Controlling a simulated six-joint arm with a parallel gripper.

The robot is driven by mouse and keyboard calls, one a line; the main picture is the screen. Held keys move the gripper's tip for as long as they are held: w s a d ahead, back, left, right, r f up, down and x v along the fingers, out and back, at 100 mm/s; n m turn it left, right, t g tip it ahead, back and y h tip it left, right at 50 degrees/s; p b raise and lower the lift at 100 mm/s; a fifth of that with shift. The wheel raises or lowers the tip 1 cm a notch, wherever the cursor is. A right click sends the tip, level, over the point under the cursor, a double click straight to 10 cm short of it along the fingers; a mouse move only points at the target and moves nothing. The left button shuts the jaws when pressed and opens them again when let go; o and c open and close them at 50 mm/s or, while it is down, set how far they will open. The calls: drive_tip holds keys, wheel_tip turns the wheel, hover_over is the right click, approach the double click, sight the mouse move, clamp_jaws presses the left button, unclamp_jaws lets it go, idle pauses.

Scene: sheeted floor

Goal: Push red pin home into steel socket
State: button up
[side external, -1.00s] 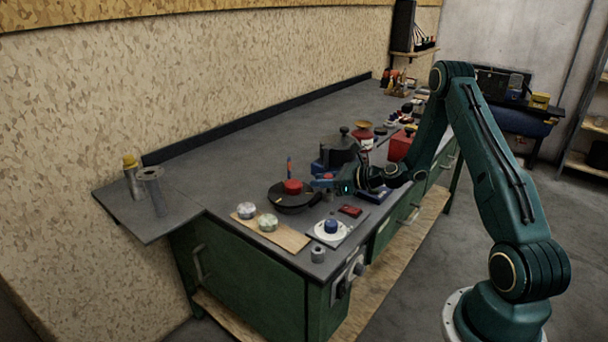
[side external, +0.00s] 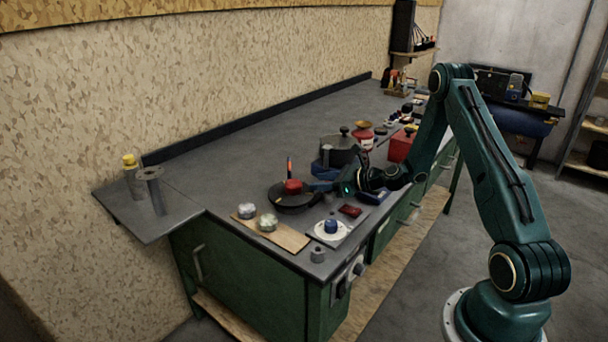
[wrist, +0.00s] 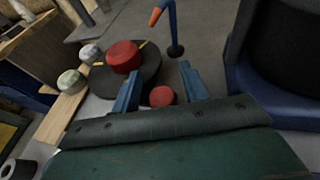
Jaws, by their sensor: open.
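My gripper (side external: 318,186) is low over the bench, just right of a dark round pan-like disc (side external: 290,204). In the wrist view its two blue fingers (wrist: 160,84) are apart. A small round red piece (wrist: 162,96) shows between them, at the disc's edge; it may be the red pin's end, and I see no finger clearly touching it. A larger red cylinder (wrist: 123,56) sits on the disc, also seen in the side view (side external: 293,186). No steel socket is clearly identifiable; a short grey hollow cylinder (side external: 318,255) stands at the bench's front corner.
A thin blue post with an orange tip (wrist: 172,30) rises beyond the fingers. A dark lidded pot on a blue base (side external: 340,150) stands close behind. A wooden board (side external: 290,238) with two pale round knobs and a blue knob on a plate (side external: 331,226) lie in front.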

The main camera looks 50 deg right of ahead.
drive_tip(key=v, duration=1.2)
idle(0.5)
drive_tip(key=shift+w+a+r+n, duration=0.2)
drive_tip(key=shift+a+r+n, duration=0.1)
drive_tip(key=shift+a, duration=0.1)
drive_tip(key=s+a+r+n+g+y, duration=0.15)
drive_tip(key=a+r+n+g, duration=0.25)
drive_tip(key=a+n, duration=0.45)
drive_tip(key=s+a+r+n+g+h, duration=0.15)
drive_tip(key=a+r+n+g, duration=0.3)
drive_tip(key=a+n, duration=0.45)
drive_tip(key=s+a+r+n+h, duration=0.2)
drive_tip(key=s+r+n, duration=0.3)
drive_tip(key=s+n, duration=0.2)
drive_tip(key=s+a+r+n+h, duration=0.1)
drive_tip(key=s+a+r+n, duration=0.1)
drive_tip(key=s+r+n, duration=0.3)
drive_tip(key=s+n, duration=0.3)
drive_tip(key=s, duration=0.3)
drive_tip(key=shift+s+a+h, duration=0.3)
drive_tip(key=shift+h, duration=0.1)
